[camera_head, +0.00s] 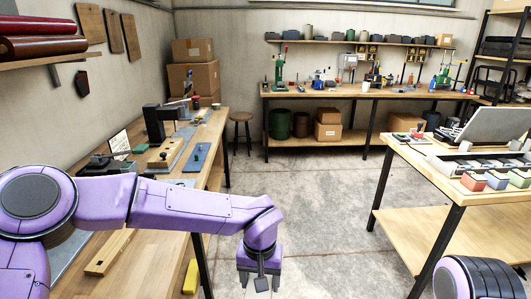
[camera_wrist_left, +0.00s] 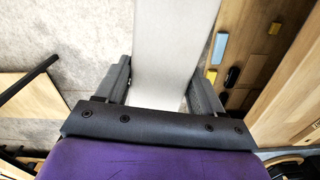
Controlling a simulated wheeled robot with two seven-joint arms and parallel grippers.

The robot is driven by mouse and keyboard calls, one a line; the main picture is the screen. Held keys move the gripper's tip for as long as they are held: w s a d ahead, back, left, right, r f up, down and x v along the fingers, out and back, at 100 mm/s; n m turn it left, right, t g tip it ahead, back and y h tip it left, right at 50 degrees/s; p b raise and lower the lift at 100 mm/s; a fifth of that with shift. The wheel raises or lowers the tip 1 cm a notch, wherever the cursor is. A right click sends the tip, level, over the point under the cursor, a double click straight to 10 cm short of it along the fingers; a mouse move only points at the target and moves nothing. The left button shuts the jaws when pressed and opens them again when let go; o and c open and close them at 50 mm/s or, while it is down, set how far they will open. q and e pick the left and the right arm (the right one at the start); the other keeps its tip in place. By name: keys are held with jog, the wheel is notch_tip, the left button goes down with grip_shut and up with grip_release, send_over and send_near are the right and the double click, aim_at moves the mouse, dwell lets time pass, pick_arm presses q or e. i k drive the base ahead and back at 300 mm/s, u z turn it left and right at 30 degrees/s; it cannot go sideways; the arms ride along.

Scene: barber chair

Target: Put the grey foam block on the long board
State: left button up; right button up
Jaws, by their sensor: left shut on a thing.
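My left gripper (camera_head: 262,277) hangs over the floor just right of the left workbench, pointing down. In the left wrist view its two dark fingers (camera_wrist_left: 160,85) are shut on a pale grey slab, which I take as the grey foam block (camera_wrist_left: 170,45). In the head view a small dark grey end of the block (camera_head: 261,285) shows below the fingers. A long narrow light wooden piece, possibly the long board (camera_head: 110,252), lies on the left workbench, partly behind my left arm. My right gripper is out of view.
A table with coloured boxes (camera_head: 472,182) stands at right. The floor between (camera_head: 310,190) is clear.

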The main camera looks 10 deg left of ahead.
aim_at(202, 112)
jog(key=i, duration=6.55)
jog(key=u, duration=2.7)
